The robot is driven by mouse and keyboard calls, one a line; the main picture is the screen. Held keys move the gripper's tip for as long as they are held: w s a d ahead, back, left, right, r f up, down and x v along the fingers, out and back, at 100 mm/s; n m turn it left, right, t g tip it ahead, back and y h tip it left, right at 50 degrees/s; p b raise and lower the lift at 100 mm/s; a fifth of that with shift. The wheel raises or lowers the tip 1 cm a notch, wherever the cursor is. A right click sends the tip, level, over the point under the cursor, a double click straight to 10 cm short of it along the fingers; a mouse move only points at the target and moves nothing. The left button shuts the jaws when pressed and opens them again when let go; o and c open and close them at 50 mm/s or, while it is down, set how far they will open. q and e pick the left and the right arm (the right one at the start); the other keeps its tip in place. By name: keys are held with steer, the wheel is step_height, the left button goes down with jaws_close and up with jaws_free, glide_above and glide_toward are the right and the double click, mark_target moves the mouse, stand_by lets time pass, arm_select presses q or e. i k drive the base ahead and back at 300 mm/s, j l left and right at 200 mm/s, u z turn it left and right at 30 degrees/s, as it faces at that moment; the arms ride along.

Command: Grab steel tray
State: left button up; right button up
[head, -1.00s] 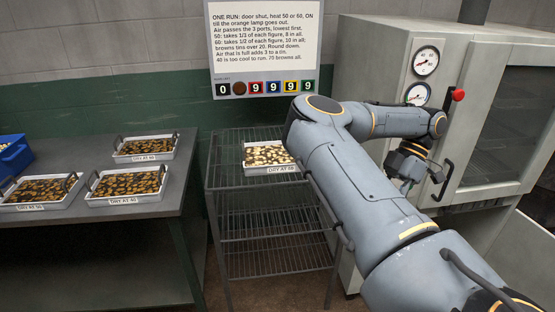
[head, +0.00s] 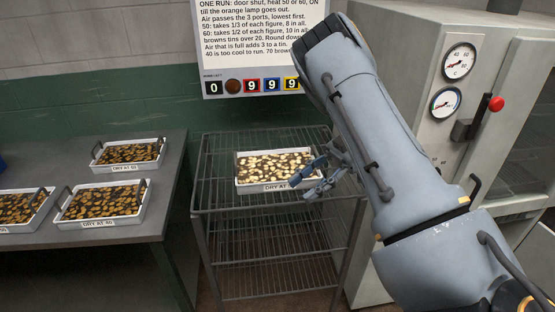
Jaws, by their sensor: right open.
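A steel tray (head: 246,186) of pale, light-topped slices sits on the top shelf of the wire rack. Its front label reads "DRY AT", and the end of it is hidden by my gripper. My right gripper (head: 308,182) is open at the tray's right front corner, its fingers overlapping that corner in the head view. I cannot tell whether they touch the tray. Three more steel trays of browner slices stand on the table at left: one at the back (head: 107,166), one in front (head: 128,218) labelled "DRY AT 40", and one cut by the left edge (head: 20,228). My left gripper is out of view.
The wire rack (head: 222,203) has bare lower shelves. A grey dryer cabinet (head: 425,60) with two dials, a red-knobbed lever (head: 496,104) and a glazed door stands at right. A dark table (head: 150,226) is at left. A notice board (head: 262,50) hangs behind.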

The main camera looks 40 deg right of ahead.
mark_target(268, 171)
steer(key=i+l, duration=0.35)
steer(key=l, duration=0.15)
steer(key=i+l, duration=0.7)
steer(key=l, duration=0.25)
